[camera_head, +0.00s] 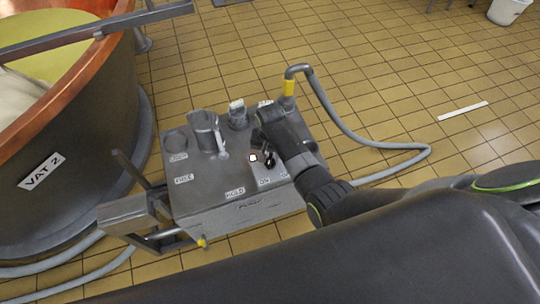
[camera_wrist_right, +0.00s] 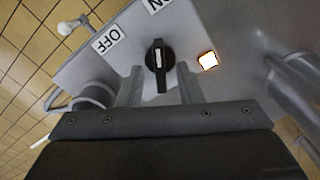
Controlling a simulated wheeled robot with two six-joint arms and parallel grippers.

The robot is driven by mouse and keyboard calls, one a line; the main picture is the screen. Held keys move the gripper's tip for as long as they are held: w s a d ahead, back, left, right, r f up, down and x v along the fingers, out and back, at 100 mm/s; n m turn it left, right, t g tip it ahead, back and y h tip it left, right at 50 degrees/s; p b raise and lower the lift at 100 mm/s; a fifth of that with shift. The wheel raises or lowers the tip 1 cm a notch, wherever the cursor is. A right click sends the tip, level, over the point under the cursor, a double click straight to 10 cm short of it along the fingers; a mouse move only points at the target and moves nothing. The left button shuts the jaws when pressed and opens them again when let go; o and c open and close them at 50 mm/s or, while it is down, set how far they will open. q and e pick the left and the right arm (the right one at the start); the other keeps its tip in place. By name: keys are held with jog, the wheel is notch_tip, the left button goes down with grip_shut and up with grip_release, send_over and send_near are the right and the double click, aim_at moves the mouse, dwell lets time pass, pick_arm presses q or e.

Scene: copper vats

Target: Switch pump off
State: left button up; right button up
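In the right wrist view a black rotary knob (camera_wrist_right: 158,62) with a white mark sits on the panel. Its mark points up toward the partly cut-off ON label (camera_wrist_right: 158,4). The OFF label (camera_wrist_right: 108,40) is up and left of the knob. A lamp (camera_wrist_right: 208,60) beside the knob glows white. My right gripper (camera_wrist_right: 158,84) is open, with the knob between its fingers and a gap on both sides. My left gripper is not in view.
A metal jug (camera_head: 205,130) and a small container (camera_head: 237,114) stand on the box top. A grey hose (camera_head: 345,125) arcs from the box to the right. A copper vat (camera_head: 70,130) labelled VAT 2 is at left. The tiled floor at right is mostly open.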

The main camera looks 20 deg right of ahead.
jog(key=shift+f, duration=0.2)
grip_shut()
